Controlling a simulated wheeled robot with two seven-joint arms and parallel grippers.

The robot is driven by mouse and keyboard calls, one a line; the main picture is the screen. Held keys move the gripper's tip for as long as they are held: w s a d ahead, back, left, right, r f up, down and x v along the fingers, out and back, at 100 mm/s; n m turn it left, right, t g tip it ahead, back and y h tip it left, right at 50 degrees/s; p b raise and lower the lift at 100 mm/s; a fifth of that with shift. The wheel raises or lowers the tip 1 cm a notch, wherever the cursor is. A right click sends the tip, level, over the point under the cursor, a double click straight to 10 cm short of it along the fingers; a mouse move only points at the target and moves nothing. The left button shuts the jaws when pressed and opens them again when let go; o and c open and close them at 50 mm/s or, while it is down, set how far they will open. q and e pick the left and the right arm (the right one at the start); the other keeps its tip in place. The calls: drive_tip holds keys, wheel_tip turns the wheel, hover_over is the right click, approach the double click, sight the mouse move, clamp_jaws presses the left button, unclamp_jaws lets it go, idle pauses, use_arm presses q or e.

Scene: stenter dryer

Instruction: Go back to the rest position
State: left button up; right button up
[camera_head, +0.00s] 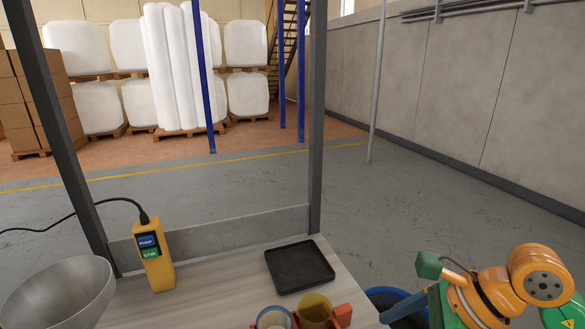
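An orange and green arm (495,295), which appears to be my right arm, comes in at the lower right. Its dark green end part (430,266) is beside the table's right end, above the floor. I cannot make out its fingers or whether they are open or shut. Nothing held can be made out. My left arm and gripper are not in view.
The table (222,286) bears a yellow control box (155,262) with a cable, a black tray (299,267), a metal bowl (58,296) and cups (314,309) in a red holder. A blue-rimmed bin (388,297) stands right of it. Grey posts (316,120) rise behind.

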drive_tip(key=a+r+y, duration=0.2)
drive_tip(key=a+y, duration=0.2)
drive_tip(key=a, duration=0.5)
drive_tip(key=a+r+m+t+y, duration=0.4)
drive_tip(key=r+m+y, duration=0.4)
drive_tip(key=r+y, duration=0.3)
drive_tip(key=w+d+f+m+t+h, duration=0.1)
drive_tip(key=w+d+m+t+h, duration=0.35)
drive_tip(key=m+t+h, duration=0.5)
drive_tip(key=w+d+m+t+h, duration=0.35)
drive_tip(key=d+m+t, duration=0.2)
drive_tip(key=m, duration=0.75)
drive_tip(key=d+f+m+g+h, duration=0.2)
drive_tip(key=d+f+m+h, duration=0.1)
drive_tip(key=f+m+h, duration=0.3)
drive_tip(key=d+f+m+g+h, duration=0.2)
drive_tip(key=d+f+m+h, duration=0.15)
drive_tip(key=f+m, duration=0.4)
drive_tip(key=s+a+f+m+g, duration=0.3)
drive_tip(key=s+f+g, duration=1.1)
drive_tip(key=s+f, duration=0.75)
wheel_tip(320, 180, down, 15)
drive_tip(key=g, duration=0.1)
drive_tip(key=s+d+f+g, duration=0.1)
drive_tip(key=s+d+f, duration=0.1)
drive_tip(key=s+f, duration=0.9)
drive_tip(key=shift+s+f+y, duration=0.35)
drive_tip(key=shift+s+f, duration=0.05)
drive_tip(key=shift+s, duration=0.7)
